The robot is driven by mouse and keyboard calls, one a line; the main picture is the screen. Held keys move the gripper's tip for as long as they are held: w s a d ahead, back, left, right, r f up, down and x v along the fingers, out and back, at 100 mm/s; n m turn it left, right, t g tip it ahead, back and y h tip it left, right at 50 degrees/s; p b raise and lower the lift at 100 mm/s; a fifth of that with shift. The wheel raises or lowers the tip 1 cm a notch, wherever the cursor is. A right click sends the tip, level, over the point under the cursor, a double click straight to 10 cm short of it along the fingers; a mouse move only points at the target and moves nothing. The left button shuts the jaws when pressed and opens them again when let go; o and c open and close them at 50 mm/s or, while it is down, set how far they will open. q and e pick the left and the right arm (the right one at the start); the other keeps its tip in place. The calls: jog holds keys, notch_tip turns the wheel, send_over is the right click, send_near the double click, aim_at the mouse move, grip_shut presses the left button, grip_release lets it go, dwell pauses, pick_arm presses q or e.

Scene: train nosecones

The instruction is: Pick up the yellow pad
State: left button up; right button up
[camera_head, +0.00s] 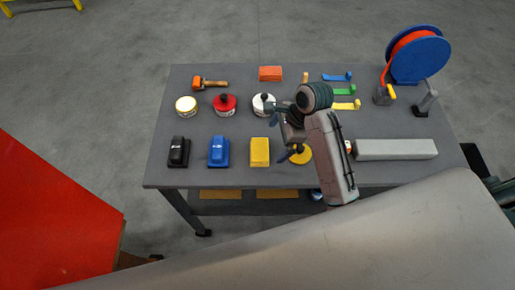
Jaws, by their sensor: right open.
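A round flat yellow pad (301,157) lies on the grey table (215,183) near its front edge, partly hidden by my right gripper. My right gripper (289,152) is open and points down, over or just beside the left part of this pad. I cannot tell whether it touches the pad. A yellow rectangular block (260,152) lies just left of the gripper. My left gripper is not in view.
A black block (178,153) and a blue block (218,152) lie further left. Several tins, including a red one (225,104), stand behind. A long grey bar (396,149) lies to the right. A blue reel (420,55) stands at the back right.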

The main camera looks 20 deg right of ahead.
aim_at(259, 149)
jog(key=shift+m, duration=0.9)
jog(key=w+a+f, duration=0.1)
jog(key=w+a+f+p, duration=0.1)
jog(key=a+f, duration=0.1)
jog(key=shift+w, duration=0.1)
jog(key=p+x, duration=0.2)
jog(key=x, duration=0.2)
jog(key=shift+a+p, duration=0.1)
jog(key=shift+p, duration=0.2)
jog(key=shift+a+f, duration=0.2)
jog(key=shift+f, duration=0.45)
jog(key=c, duration=0.9)
